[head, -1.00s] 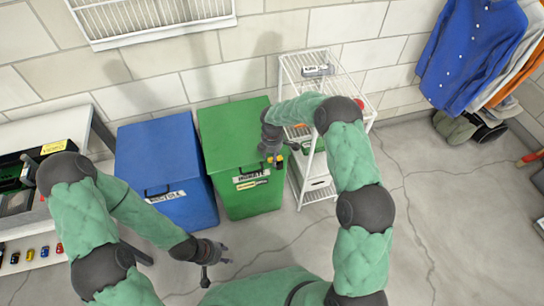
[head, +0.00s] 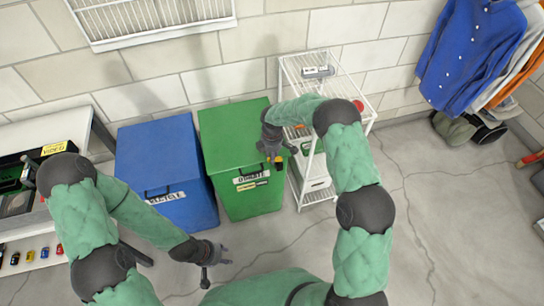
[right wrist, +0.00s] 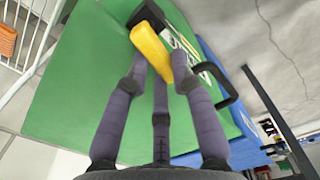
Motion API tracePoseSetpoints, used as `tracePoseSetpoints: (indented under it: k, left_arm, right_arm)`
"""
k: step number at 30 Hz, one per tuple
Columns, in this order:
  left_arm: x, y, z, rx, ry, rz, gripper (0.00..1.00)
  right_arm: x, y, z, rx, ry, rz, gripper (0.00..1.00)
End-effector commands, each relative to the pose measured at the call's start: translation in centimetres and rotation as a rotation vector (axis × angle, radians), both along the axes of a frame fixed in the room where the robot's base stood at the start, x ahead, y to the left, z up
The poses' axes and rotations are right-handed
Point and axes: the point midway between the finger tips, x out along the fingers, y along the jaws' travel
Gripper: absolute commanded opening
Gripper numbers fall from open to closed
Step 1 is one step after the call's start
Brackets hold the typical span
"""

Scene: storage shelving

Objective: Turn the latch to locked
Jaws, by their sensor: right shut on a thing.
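The latch is a yellow lever (right wrist: 155,48) on a dark mount, on the green bin (head: 232,133) labelled "DONATE". In the right wrist view, the lever lies between my right gripper's (right wrist: 160,82) fingers, which are shut on it. In the head view, my right gripper (head: 274,153) is at the bin's front right and hides most of the latch. My left gripper (head: 213,265) hangs low in front of the bins, empty, with its fingers spread.
A blue bin (head: 158,150) stands left of the green one. A white wire rack (head: 300,190) stands close on the right. A black handle (right wrist: 222,85) sticks out near the latch. Clothes hang at the far right. The floor in front is clear.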

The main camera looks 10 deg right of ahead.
Motion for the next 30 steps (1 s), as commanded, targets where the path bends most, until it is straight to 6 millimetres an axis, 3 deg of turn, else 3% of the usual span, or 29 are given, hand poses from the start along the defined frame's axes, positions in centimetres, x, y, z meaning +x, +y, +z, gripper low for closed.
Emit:
tracePoseSetpoints:
  k: [30]
  left_arm:
    - [0.0,0.0,0.1,0.000,0.000,0.000,0.40]
  right_arm:
    - [2.0,-2.1,0.0,0.000,0.000,-0.959,0.00]
